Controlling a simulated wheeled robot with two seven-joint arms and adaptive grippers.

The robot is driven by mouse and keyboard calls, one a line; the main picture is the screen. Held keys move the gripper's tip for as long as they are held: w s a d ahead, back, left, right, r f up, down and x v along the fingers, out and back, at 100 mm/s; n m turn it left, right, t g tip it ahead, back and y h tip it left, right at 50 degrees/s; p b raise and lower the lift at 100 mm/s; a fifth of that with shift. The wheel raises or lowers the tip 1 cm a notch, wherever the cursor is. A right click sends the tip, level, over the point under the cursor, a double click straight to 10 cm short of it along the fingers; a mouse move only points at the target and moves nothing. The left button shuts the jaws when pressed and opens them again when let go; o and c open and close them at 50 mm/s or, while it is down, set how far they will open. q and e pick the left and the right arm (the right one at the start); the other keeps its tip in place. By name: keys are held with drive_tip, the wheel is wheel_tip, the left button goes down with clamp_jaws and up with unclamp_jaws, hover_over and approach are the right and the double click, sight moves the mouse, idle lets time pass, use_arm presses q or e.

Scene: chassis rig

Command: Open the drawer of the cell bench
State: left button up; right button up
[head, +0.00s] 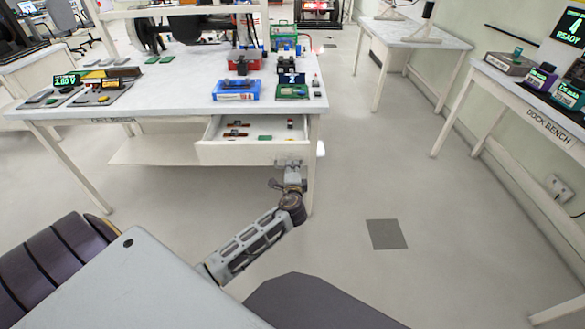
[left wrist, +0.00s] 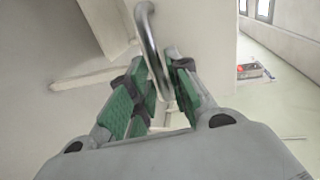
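The cell bench (head: 180,110) stands ahead in the head view, and its drawer (head: 240,153) is pulled out under the right part of the top. Small parts lie inside the drawer. My left gripper (head: 290,165) is at the right end of the drawer front. In the left wrist view, a curved metal handle (left wrist: 150,35) runs between the green-padded fingers of my left gripper (left wrist: 165,75), which look closed around it. In the head view the handle is hidden by the gripper. My right gripper is not in view.
On the bench top are a blue box (head: 236,90), a green tray (head: 291,91) and meters (head: 98,93) at the left. The dock bench (head: 535,110) stands at the right. The floor (head: 350,190) between the benches is clear, with one dark square (head: 386,234).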

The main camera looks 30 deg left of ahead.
use_arm(q)
drive_tip(key=v, duration=1)
drive_tip(key=shift+s, duration=0.15)
drive_tip(key=shift+d, duration=0.15)
idle(0.4)
